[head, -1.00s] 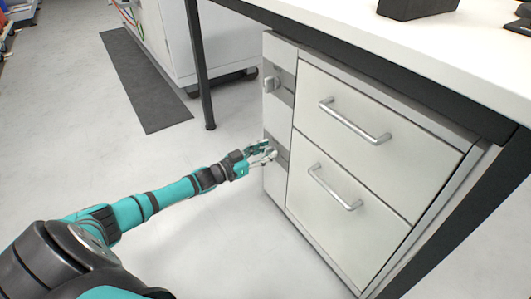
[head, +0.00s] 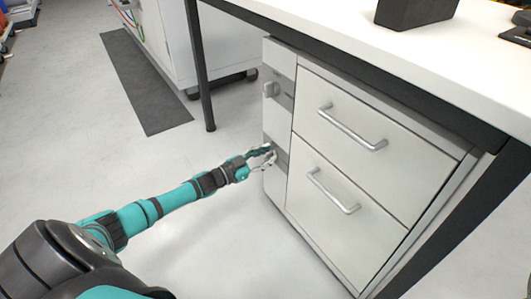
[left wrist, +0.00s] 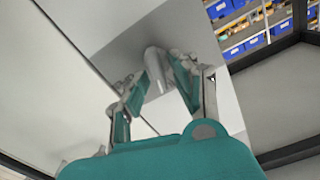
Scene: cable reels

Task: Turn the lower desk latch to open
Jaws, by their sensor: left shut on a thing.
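My left gripper (head: 264,157) is at the lower latch on the narrow side panel of the desk's drawer cabinet. In the left wrist view, the lower latch (left wrist: 156,62) is a rounded grey knob on a metallic plate (left wrist: 190,32). The two fingers of my left gripper (left wrist: 159,78) are closed around this knob, one on each side. In the head view, the gripper hides most of the lower latch. The upper latch (head: 270,89), a grey knob on its own plate, is above it and untouched. My right gripper is not in view.
The cabinet's upper drawer (head: 350,105) and lower drawer (head: 325,215) look shut. A black desk leg (head: 202,75) stands behind the gripper. The white desk top (head: 430,65) overhangs the cabinet. The floor (head: 85,180) around my left arm is clear.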

